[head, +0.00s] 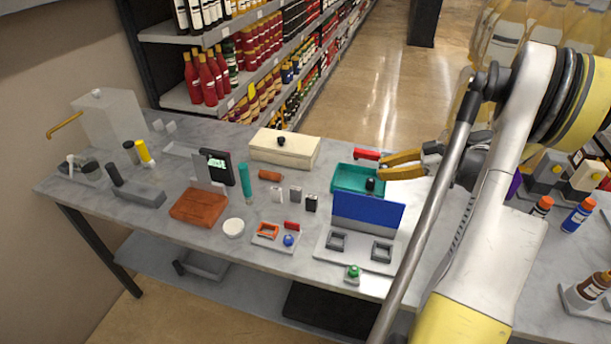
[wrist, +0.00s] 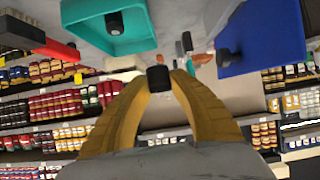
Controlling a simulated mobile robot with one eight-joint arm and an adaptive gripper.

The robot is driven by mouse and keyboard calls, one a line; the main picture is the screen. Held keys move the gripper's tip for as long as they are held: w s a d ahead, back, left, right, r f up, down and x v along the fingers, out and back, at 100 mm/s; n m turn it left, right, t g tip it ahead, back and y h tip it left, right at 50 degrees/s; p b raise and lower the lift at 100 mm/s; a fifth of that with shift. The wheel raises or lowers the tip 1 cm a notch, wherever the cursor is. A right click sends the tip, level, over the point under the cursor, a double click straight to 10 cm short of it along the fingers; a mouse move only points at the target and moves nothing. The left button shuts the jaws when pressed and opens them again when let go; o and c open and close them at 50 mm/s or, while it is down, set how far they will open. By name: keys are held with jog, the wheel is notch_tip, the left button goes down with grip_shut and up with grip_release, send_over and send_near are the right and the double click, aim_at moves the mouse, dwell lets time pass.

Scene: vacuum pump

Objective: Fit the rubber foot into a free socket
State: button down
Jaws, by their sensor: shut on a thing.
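My gripper (head: 384,165) is above the teal tray at the back right of the table. In the wrist view its yellow fingers (wrist: 160,88) are closed on a small black rubber foot (wrist: 158,78). In the head view I cannot make this foot out clearly between the fingertips. Another black piece (wrist: 114,23) is in the teal tray (wrist: 80,10) and shows in the head view too (head: 370,184). A blue upright panel (head: 367,213) stands in front of the tray. A black piece sticks out of its far face (wrist: 225,57). I cannot clearly see a free socket.
A pale base with two dark square frames (head: 336,241) lies in front of the panel. A cream box (head: 284,148), a red-brown block (head: 198,206) and several small parts stand further left. A red-handled item (head: 367,154) lies behind the tray. Shelves of bottles stand beyond the table.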

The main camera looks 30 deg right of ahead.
jog(key=w+a+r+m+t+h, duration=0.15)
jog(key=w+a, duration=0.25)
jog(key=a, duration=0.5)
jog(key=w+a+r+m+h, duration=0.1)
jog(key=w+a+r, duration=0.1)
jog(key=w+a, duration=0.5)
jog(key=w+a+r+m+h, duration=0.1)
jog(key=w+a, duration=0.1)
jog(key=a, duration=0.9)
jog(key=s+a+r+m, duration=0.1)
jog(key=a+r, duration=0.3)
jog(key=a, duration=0.5)
jog(key=shift+a+t+h, duration=0.15)
jog(key=shift+t+h, duration=0.2)
jog(key=shift+s+f, duration=0.1)
